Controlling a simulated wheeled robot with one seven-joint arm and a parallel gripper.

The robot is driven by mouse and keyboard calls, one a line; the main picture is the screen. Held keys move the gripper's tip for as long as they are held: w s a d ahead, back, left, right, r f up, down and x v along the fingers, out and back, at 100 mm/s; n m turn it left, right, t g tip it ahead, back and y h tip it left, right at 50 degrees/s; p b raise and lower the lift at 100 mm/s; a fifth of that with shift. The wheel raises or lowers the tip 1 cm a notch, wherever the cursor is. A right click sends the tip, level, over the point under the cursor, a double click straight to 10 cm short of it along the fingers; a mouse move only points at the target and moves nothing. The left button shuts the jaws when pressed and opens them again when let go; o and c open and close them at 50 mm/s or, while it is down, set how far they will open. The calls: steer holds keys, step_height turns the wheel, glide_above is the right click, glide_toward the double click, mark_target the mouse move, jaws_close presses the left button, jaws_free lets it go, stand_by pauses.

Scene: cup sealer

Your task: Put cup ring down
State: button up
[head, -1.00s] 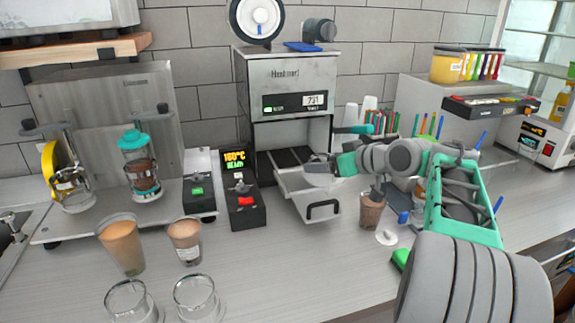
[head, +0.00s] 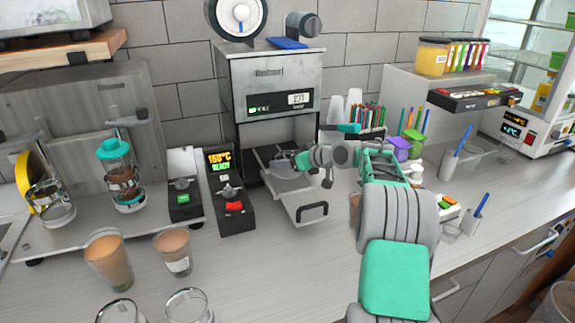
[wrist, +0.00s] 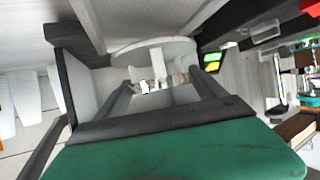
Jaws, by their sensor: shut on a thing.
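My gripper (head: 300,161) reaches over the pulled-out drawer (head: 304,199) of the silver cup sealer (head: 268,84). In the wrist view my gripper (wrist: 160,82) has its two dark fingers closing on the near edge of a pale grey round piece, the cup ring (wrist: 152,47). In the head view the cup ring (head: 282,168) shows as a small grey shape at the fingertips, over the drawer. I cannot tell whether the ring touches the drawer's surface.
A control box (head: 229,196) reading 150°C READY stands left of the drawer. Two filled brown cups (head: 107,258) (head: 174,250) and clear glasses (head: 188,306) stand front left. A pen holder (head: 446,166) stands right. Counter in front of the drawer is clear.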

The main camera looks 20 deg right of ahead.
step_height(320, 180, down, 3)
steer(key=shift+w+r+p, duration=0.1)
steer(key=shift+w+p, duration=0.05)
steer(key=shift+p, duration=0.5)
steer(key=shift+f+b, duration=0.55)
steer(key=shift+f, duration=0.15)
steer(key=o, duration=1.5)
steer(key=shift+r+p, duration=0.35)
steer(key=shift+s+d+r, duration=0.15)
steer(key=shift+s+r, duration=0.05)
steer(key=b+v, duration=0.2)
steer(key=v, duration=0.9)
steer(key=shift+s, duration=0.3)
